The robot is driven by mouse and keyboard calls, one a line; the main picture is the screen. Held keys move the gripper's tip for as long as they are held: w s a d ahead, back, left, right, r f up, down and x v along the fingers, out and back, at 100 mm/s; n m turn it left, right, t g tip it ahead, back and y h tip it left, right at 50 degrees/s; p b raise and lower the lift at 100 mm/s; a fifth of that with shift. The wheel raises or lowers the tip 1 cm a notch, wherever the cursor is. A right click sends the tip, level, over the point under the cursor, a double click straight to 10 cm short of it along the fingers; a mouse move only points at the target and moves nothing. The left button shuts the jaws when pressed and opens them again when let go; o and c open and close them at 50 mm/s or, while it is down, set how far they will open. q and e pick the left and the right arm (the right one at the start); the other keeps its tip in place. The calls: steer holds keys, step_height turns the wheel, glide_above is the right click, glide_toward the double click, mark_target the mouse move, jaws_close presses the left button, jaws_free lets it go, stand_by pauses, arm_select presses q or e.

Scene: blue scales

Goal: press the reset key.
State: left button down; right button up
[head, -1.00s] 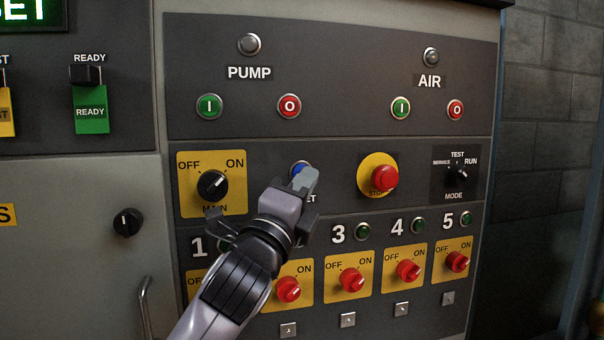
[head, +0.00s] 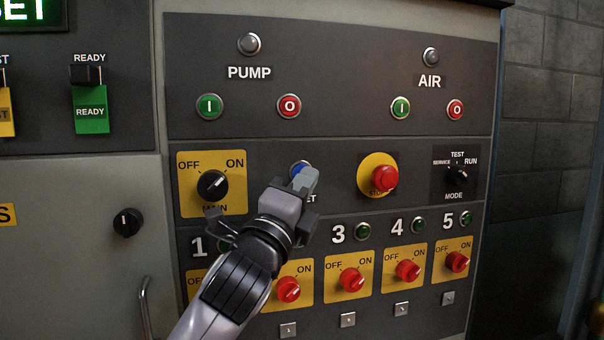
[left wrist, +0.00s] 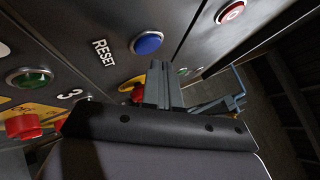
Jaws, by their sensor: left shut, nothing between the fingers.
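The reset key is a round blue button (head: 297,168) in a metal ring on the dark panel, mostly hidden behind my gripper in the head view. It shows fully in the left wrist view (left wrist: 147,43), beside the label RESET (left wrist: 103,53). My left gripper (head: 305,181) is shut and empty, with its fingertips in front of the button. In the left wrist view the fingers (left wrist: 160,75) end just below the blue button. I see a small gap there, but cannot tell how deep it is. My right gripper is not in view.
A red stop button on a yellow disc (head: 384,178) is right of the reset key. The main switch (head: 212,185) is to the left. Red rotary switches (head: 351,280) are below, and green and red pump buttons (head: 289,106) above.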

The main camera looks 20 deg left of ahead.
arm_select(q)
steer(key=shift+w+a, duration=0.1)
stand_by(0.4)
steer(key=shift+w+a, duration=0.15)
steer(key=shift+w, duration=0.1)
steer(key=shift+w+a+p, duration=0.25)
steer(key=shift+w+p, duration=0.05)
steer(key=shift+p, duration=0.1)
stand_by(0.6)
stand_by(0.3)
steer(key=shift+s+d, duration=0.45)
steer(key=shift+s, duration=0.2)
steer(key=s+d, duration=0.1)
steer(key=s, duration=0.1)
steer(key=s+d+p, duration=0.1)
steer(key=s, duration=0.1)
steer(key=shift+d, duration=0.4)
stand_by(0.6)
